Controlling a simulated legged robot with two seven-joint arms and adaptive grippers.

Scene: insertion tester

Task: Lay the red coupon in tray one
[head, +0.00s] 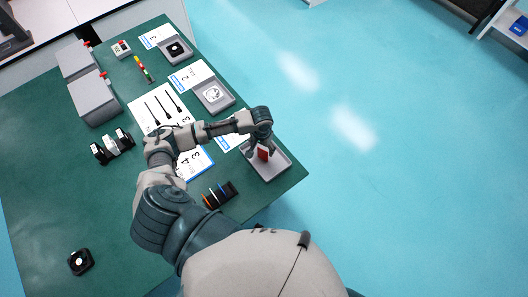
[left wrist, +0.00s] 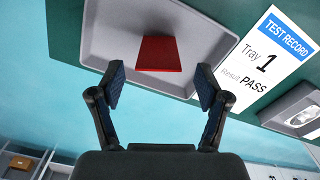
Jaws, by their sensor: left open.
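The red coupon (left wrist: 159,54) shows inside the grey tray one (left wrist: 108,45) in the left wrist view, against the tray floor. I cannot tell for sure whether it lies fully flat. In the head view the coupon (head: 263,154) is over the tray (head: 284,161) at the table's right edge, just below my left gripper (head: 261,149). My left gripper is open, with its two fingers (left wrist: 160,84) apart on either side and clear of the coupon. My right gripper does not show.
A test record card (left wrist: 265,58) reading Tray 1, Result PASS lies beside the tray. Two more grey trays (head: 216,107) (head: 187,57) hold parts farther back. A black rack (head: 220,195) stands near the tray.

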